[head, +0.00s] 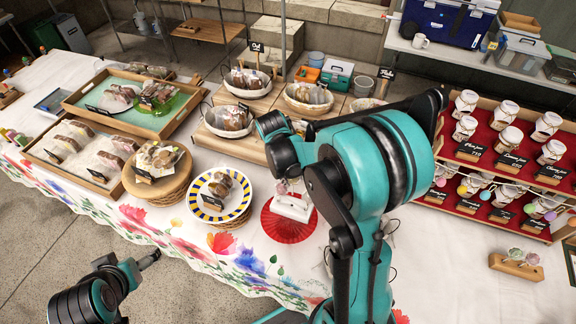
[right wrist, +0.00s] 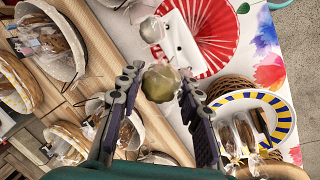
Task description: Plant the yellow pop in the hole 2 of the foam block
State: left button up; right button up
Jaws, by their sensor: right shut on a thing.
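My right gripper (right wrist: 163,88) is shut on the yellow pop; its two dark fingers stand on either side. The yellow pop (right wrist: 159,83) shows as a dull yellow ball in clear wrap in the right wrist view; its stick is hidden. The white foam block (head: 292,207) lies on the red round mat (head: 286,229); the block also shows in the right wrist view (right wrist: 181,42), beyond the fingers and apart from the held pop. A pale pop (right wrist: 151,29) is at the block's left end. My arm hides the right gripper in the head view. My left gripper (head: 148,260) is off the table's front edge.
A blue-and-yellow striped plate (head: 243,205) with wrapped pastry stands left of the mat. Baskets of wrapped goods (head: 229,122) stand behind. A red tiered rack of jars (head: 480,150) and a wooden pop stand (head: 517,267) are at the right. White cloth is bare at the front right.

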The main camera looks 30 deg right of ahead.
jog(key=shift+s, duration=0.1)
jog(key=shift+w+a+f, duration=0.1)
jog(key=shift+w+f, duration=0.1)
jog(key=shift+s+f+b, duration=0.1)
jog(key=shift+f+b, duration=0.4)
jog(key=shift+b, duration=0.2)
jog(key=shift+a+b+x, duration=0.25)
jog(key=shift+b+x, duration=0.7)
jog(key=shift+x, duration=0.15)
jog(key=shift+a+b+x, duration=0.25)
jog(key=shift+b+x, duration=0.7)
jog(key=shift+x, duration=0.2)
jog(key=shift+a+b+x, duration=0.25)
jog(key=shift+b+x, duration=0.75)
jog(key=shift+x, duration=0.05)
jog(key=shift+a+b+x, duration=0.2)
jog(key=shift+b+x, duration=0.8)
jog(key=o, duration=0.8)
jog(key=shift+f, duration=0.1)
jog(key=shift+c, duration=0.2)
